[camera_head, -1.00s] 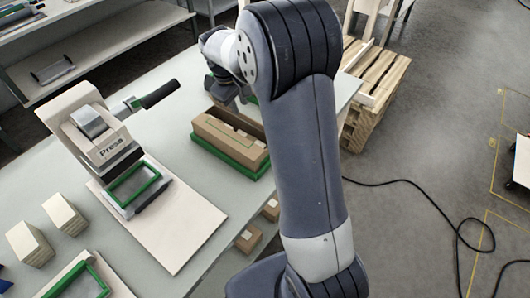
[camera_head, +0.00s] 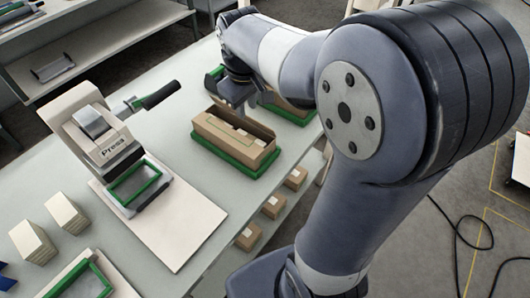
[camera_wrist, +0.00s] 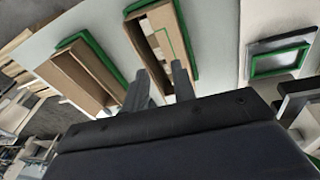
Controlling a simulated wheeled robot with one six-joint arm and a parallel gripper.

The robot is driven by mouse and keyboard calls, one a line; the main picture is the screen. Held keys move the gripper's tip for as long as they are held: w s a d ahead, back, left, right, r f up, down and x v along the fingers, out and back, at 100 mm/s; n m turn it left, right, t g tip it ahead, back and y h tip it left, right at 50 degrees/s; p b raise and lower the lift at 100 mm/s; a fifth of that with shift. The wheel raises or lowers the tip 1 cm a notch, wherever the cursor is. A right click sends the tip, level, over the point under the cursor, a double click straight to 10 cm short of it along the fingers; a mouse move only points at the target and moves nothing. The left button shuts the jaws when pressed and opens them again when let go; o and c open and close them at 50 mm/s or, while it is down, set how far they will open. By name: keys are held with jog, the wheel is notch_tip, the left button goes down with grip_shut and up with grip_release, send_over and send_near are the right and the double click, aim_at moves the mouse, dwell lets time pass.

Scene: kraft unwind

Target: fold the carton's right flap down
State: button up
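The brown carton (camera_head: 225,141) sits in a green-rimmed tray (camera_head: 252,172) on the table. In the head view a flap (camera_head: 247,121) stands raised along its far side, and a panel with a green line lies across the top. In the wrist view the carton (camera_wrist: 172,30) shows a dark opening beside that panel. I cannot tell for sure which flap is the right one. My gripper (camera_head: 239,106) is above the carton's far side; in the wrist view its two fingers (camera_wrist: 161,82) are apart with nothing between them. Contact with the flap cannot be told.
A second brown carton (camera_wrist: 75,81) in a green tray stands beside the first, partly behind my arm in the head view. A press (camera_head: 100,125) stands left, with a green frame (camera_head: 135,185) on a pale board. Small boxes (camera_head: 248,237) sit below the table edge.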

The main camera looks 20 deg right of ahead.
jog(key=s+f+m+t+y+p, duration=0.1)
jog(key=s+p, duration=0.1)
jog(key=s, duration=1.2)
jog(key=shift+s+a+f+m+y, duration=0.3)
jog(key=shift+s+a+y, duration=0.05)
jog(key=shift+a+y, duration=0.05)
